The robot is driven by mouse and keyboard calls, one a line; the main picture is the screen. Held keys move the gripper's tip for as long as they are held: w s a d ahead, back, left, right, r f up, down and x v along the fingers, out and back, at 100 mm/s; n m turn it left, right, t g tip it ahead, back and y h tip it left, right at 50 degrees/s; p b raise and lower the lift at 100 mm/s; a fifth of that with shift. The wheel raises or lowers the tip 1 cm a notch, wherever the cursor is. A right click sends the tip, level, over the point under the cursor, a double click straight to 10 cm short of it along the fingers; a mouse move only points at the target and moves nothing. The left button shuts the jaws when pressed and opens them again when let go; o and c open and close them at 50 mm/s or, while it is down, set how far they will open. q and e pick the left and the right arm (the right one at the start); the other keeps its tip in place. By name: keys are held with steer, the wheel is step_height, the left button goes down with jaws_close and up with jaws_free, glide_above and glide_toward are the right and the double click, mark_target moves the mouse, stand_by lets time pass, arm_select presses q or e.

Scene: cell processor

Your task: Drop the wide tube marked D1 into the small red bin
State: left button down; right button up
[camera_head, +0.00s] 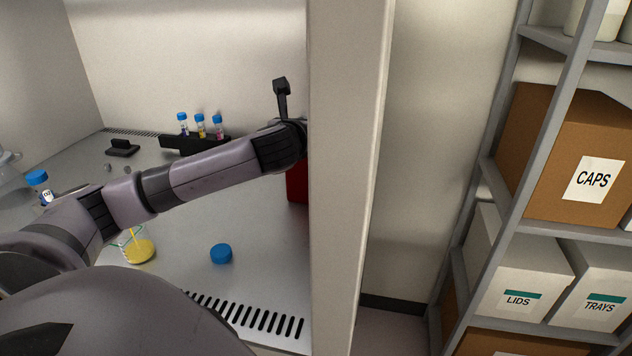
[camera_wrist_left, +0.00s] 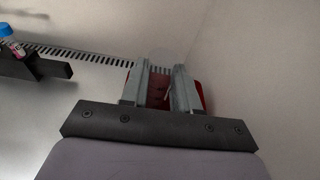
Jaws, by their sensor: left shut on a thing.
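The small red bin (camera_head: 297,182) shows in the head view only as a strip beside the cabinet's front post, which hides the rest. In the left wrist view, red parts of the bin (camera_wrist_left: 199,88) show behind and around my fingers. My left gripper (camera_wrist_left: 160,86) is shut on a clear, pale tube (camera_wrist_left: 162,58), whose rounded part sticks out past the fingertips, seemingly over the bin. No D1 mark can be read on it. In the head view the left gripper is hidden behind the post. My right gripper is in neither view.
A black rack (camera_head: 195,146) with several blue-capped tubes stands at the back. Another blue-capped container (camera_head: 38,180) stands at the left. A blue cap (camera_head: 221,253) and a vessel with yellow liquid (camera_head: 138,250) are on the worktop. The post (camera_head: 345,180) stands close to my arm.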

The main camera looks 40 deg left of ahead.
arm_select(q)
steer(key=shift+r, duration=0.1)
steer(key=c, duration=0.8)
jaws_free()
steer(key=shift+o, duration=0.2)
steer(key=v, duration=0.7)
steer(key=shift+s, duration=0.1)
